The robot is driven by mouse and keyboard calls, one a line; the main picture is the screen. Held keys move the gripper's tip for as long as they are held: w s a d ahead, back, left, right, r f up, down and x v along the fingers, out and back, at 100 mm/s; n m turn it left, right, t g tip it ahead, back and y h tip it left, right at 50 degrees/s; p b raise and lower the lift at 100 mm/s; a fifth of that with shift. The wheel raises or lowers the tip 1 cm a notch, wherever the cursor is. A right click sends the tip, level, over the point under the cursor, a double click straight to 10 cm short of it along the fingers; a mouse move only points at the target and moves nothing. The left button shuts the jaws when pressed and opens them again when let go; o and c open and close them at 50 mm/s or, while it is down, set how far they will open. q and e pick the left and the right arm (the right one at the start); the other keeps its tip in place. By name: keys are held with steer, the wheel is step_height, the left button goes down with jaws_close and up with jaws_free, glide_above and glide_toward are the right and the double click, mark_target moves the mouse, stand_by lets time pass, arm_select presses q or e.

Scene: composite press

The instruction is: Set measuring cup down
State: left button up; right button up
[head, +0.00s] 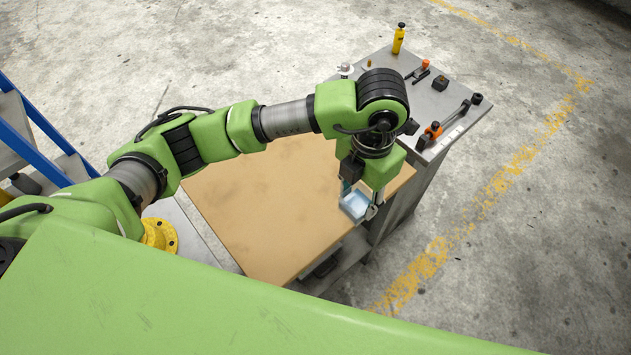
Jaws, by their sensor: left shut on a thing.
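The measuring cup (353,206) is a pale, bluish translucent vessel at the right edge of the brown tabletop (250,220). My left gripper (358,203) points down over it and is shut on it, with a finger on either side. The arm and wrist hide part of the cup's upper side. I cannot tell whether the cup's base touches the tabletop. My right gripper is not in the head view.
A blue ladder-like frame (40,130) stands at left. The brown tabletop's middle is clear.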

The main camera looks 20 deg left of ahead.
arm_select(q)
steer(key=w+a+f+p, duration=0.1)
steer(key=w+a+f, duration=0.1)
steer(key=w+a+f+p, duration=0.1)
steer(key=w+a+f, duration=0.1)
steer(key=a+f, duration=0.1)
steer(key=w+a+f+p, duration=0.1)
steer(key=w+a+f, duration=0.1)
steer(key=a+f, duration=0.1)
steer(key=shift+a, duration=0.1)
steer(key=f+p, duration=0.2)
steer(key=f, duration=0.1)
steer(key=shift+w+a, duration=0.1)
steer(key=shift+a, duration=0.1)
steer(key=shift+f, duration=0.2)
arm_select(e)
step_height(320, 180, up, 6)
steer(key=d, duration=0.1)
arm_select(q)
steer(key=shift+f, duration=0.15)
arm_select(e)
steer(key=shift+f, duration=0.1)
